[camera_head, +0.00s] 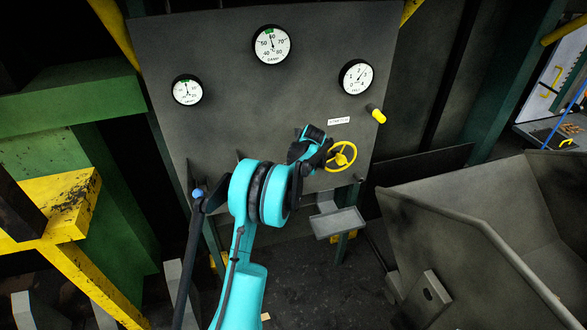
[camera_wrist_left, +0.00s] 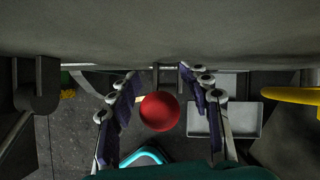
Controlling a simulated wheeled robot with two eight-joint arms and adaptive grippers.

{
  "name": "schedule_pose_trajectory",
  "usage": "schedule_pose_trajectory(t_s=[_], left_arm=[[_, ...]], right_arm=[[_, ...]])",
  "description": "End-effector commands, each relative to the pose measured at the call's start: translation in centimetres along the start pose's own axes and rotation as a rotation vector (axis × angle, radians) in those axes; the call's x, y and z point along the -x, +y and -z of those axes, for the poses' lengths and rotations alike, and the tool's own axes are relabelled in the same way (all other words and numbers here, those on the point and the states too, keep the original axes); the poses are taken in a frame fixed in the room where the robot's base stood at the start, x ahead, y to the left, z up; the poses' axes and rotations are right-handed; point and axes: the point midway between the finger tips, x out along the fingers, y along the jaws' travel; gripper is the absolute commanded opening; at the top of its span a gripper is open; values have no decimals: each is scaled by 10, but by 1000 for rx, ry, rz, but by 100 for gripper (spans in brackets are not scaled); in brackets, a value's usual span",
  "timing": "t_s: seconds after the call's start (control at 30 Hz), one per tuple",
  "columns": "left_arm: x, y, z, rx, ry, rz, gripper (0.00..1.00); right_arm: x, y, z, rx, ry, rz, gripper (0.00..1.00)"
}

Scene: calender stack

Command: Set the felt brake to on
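A round red knob (camera_wrist_left: 160,111) shows in the left wrist view, close under the grey panel. My left gripper (camera_wrist_left: 162,108) is open, with one finger on each side of this knob; I cannot tell how deep the knob sits between them, and no grip on it shows. In the head view my left gripper (camera_head: 314,150) is at the panel's lower middle and hides the knob. I cannot read any label that ties this knob to the felt brake. My right gripper is not in view.
The grey panel (camera_head: 220,110) carries three dials. A yellow handwheel (camera_head: 341,156) stands just right of my left gripper. A yellow-tipped handle (camera_head: 376,114) is higher right, a blue-tipped lever (camera_head: 197,193) lower left. A small tray (camera_head: 338,222) and a large grey bin (camera_head: 440,215) are below.

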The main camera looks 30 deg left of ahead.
Motion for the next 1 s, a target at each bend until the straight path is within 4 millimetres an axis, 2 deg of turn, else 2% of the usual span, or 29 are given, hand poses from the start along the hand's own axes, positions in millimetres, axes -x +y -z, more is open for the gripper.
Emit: schedule_pose_trajectory(t_s=[0.17,0.27,0.7,0.83,1.0], left_arm=[[2,0,0,0,0,0,48],[9,0,0,-1,0,0,48],[97,0,1,-1,0,1,48],[113,0,0,-1,0,0,48],[120,0,0,0,0,-1,48]], right_arm=[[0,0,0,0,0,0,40],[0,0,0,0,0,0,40],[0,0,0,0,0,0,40],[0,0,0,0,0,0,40],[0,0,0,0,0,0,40]])
